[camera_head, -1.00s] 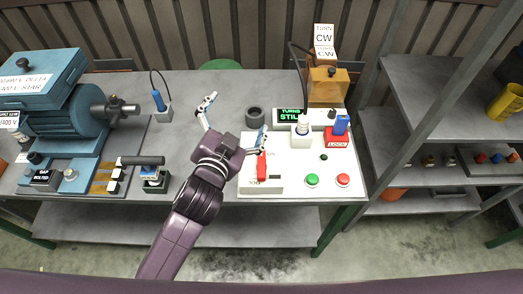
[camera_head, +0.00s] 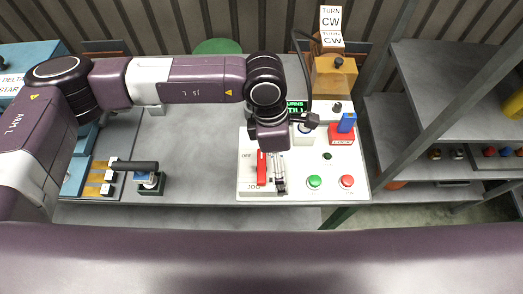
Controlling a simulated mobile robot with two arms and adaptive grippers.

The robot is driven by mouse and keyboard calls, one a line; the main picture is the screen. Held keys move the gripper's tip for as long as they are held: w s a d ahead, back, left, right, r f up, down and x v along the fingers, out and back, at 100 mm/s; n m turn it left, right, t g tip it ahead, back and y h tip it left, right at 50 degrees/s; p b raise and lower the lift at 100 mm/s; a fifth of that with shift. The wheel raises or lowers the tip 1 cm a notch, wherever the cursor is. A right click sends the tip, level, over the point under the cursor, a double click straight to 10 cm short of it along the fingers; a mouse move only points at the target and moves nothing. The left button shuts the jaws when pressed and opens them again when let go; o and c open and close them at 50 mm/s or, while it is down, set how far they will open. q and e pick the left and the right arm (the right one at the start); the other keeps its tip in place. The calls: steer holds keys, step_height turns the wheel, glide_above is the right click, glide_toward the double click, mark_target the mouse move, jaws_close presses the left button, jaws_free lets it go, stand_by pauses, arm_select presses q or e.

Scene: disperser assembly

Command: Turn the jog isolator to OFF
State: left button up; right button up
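The jog isolator (camera_head: 250,171) is a pale box on the white control panel, marked OFF at its upper left and JOG at its lower edge. Its red handle (camera_head: 262,169) runs nearly straight up and down in the picture, its lower end close to the JOG mark. My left gripper (camera_head: 294,152) is over the panel just right of the handle, its fingers spread. One finger points down beside the handle, the other reaches to the upper right. I cannot tell if the near finger touches the handle. My wrist hides part of the panel behind. My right gripper is out of view.
A green button (camera_head: 314,182) and a red button (camera_head: 347,181) sit right of the isolator. A red block with a blue top (camera_head: 342,131) and a partly hidden green display (camera_head: 297,106) stand behind.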

arm_select(q)
steer(key=t+y, duration=0.1)
steer(key=y, duration=0.1)
glide_above(261, 165)
steer(key=shift+w+d, duration=0.1)
steer(key=shift+d, duration=0.05)
steer(key=shift+a+f, duration=0.2)
step_height(261, 165, down, 6)
steer(key=p, duration=0.3)
steer(key=shift+d, duration=0.1)
steer(key=shift+f, duration=0.6)
